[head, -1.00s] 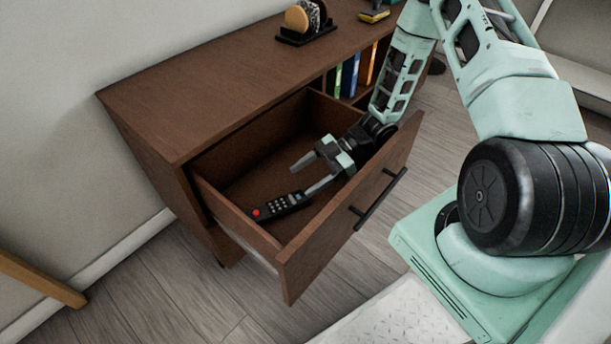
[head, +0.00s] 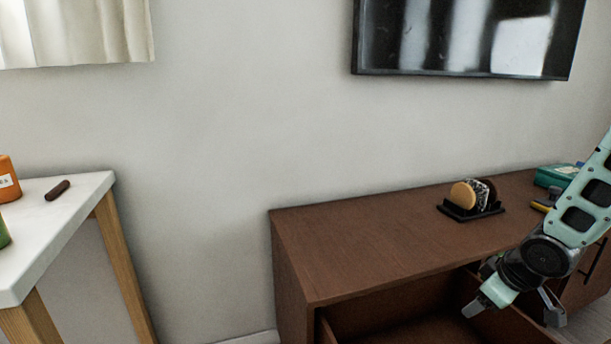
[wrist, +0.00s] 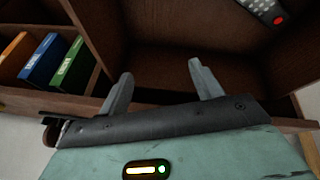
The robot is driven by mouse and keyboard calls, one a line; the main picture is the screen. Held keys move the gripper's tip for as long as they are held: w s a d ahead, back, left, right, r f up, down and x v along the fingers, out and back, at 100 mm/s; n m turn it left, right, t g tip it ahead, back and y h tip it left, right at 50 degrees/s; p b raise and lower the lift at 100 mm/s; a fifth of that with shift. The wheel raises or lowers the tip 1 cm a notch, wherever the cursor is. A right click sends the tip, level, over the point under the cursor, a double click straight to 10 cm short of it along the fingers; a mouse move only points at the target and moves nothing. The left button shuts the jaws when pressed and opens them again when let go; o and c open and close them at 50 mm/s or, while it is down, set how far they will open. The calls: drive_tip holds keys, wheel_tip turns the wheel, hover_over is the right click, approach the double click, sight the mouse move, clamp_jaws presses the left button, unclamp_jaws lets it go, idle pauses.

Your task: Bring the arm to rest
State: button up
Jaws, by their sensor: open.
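My gripper (head: 515,308) is at the lower right of the head view, above the open drawer (head: 385,322) of the brown cabinet (head: 390,240). In the wrist view its two fingers (wrist: 161,88) stand apart with nothing between them. A black remote (wrist: 266,10) with a red button lies in the drawer, at the top right of the wrist view and apart from the fingers. The remote is out of sight in the head view.
Books (wrist: 50,62) stand in a compartment beside the drawer. A black holder with round pieces (head: 473,199) sits on the cabinet top. A white table (head: 50,225) is at left and a dark screen (head: 465,38) hangs above. The cabinet top's left part is clear.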

drive_tip(key=s+a+r+m+g, duration=0.2)
drive_tip(key=s+a+r+m, duration=0.2)
drive_tip(key=s+r+m, duration=0.6)
drive_tip(key=s+a+n+g, duration=0.3)
drive_tip(key=s+a+n, duration=0.8)
drive_tip(key=s+a, duration=0.6)
wheel_tip(320, 180, up, 31)
drive_tip(key=w+a+p, duration=0.1)
drive_tip(key=p, duration=2.9)
drive_tip(key=shift+w+p, duration=0.3)
drive_tip(key=shift+w, duration=0.05)
drive_tip(key=shift+f, duration=0.1)
